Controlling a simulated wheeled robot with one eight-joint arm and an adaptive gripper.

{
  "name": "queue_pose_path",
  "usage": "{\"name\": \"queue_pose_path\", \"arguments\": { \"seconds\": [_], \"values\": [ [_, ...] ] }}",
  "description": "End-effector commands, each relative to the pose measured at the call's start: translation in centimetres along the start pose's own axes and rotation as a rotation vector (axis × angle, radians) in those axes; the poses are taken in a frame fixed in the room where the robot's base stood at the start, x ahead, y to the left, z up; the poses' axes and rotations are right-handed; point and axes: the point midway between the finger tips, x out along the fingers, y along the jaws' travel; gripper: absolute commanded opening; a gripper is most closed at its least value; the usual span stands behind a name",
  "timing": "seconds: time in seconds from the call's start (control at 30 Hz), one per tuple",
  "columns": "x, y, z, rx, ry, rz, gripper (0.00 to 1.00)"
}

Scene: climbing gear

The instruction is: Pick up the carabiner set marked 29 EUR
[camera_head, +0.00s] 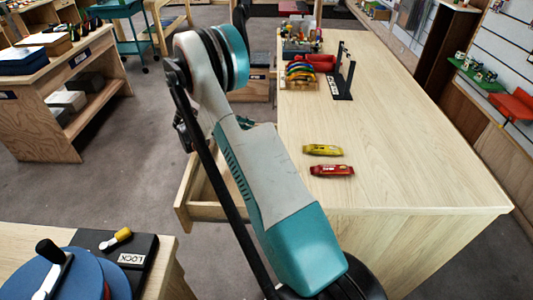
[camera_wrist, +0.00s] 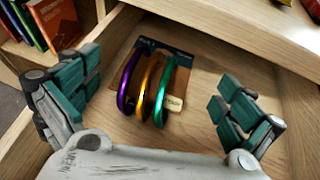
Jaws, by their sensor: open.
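A carabiner set lies in an open wooden drawer in the wrist view, with purple, orange and green carabiners (camera_wrist: 145,85) side by side on a dark card. A small pale tag (camera_wrist: 174,103) is at its lower right; its print is too small to read. My gripper (camera_wrist: 157,80) is open and empty, with one finger to the left of the set and one to the right. It appears above the set, touching nothing. In the head view the drawer (camera_head: 184,203) is pulled out from the counter, and my arm hides part of it and the set.
The wooden counter (camera_head: 400,150) bears a yellow packet (camera_head: 322,150) and a red packet (camera_head: 332,171). Farther back are a black stand (camera_head: 343,80) and colourful gear (camera_head: 301,74). Drawer walls surround the set. Books (camera_wrist: 52,22) stand at upper left in the wrist view.

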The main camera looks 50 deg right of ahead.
Motion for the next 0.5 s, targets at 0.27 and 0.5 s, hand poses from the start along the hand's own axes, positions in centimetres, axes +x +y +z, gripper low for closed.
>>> {"name": "queue_pose_path", "arguments": {
  "seconds": [0.27,0.5],
  "values": [
    [2.4,0.0,-2.0,0.001,0.000,0.000,1.00],
    [4.7,0.0,-2.1,0.003,0.000,-0.002,1.00]
  ]
}}
